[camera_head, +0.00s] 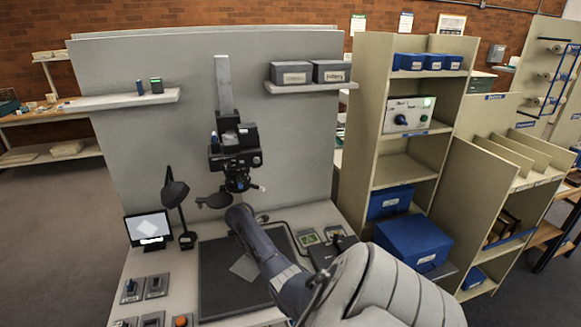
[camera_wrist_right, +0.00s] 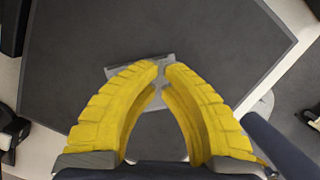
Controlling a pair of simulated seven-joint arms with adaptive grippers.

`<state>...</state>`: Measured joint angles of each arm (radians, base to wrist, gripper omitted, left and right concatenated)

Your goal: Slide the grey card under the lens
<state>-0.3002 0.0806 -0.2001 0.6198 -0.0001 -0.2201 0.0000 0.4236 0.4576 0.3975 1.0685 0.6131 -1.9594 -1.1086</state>
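The grey card (camera_head: 243,267) lies turned at an angle on the dark mat (camera_head: 212,292), partly hidden by my right arm in the head view. The camera with its lens (camera_head: 237,183) hangs on an upright column above the back of the mat. In the right wrist view, my right gripper (camera_wrist_right: 162,68) has yellow fingers whose tips come almost together over the card (camera_wrist_right: 140,71). I cannot tell whether the tips touch the card. My right arm hides the gripper in the head view. My left gripper is not in view.
A small monitor (camera_head: 149,229) shows a pale tilted shape. A desk lamp (camera_head: 175,197) stands left of the mat, near switch boxes (camera_head: 156,286). A black box (camera_head: 333,250) sits to the right. Shelving with blue boxes (camera_head: 412,243) stands farther right. The mat's front left is clear.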

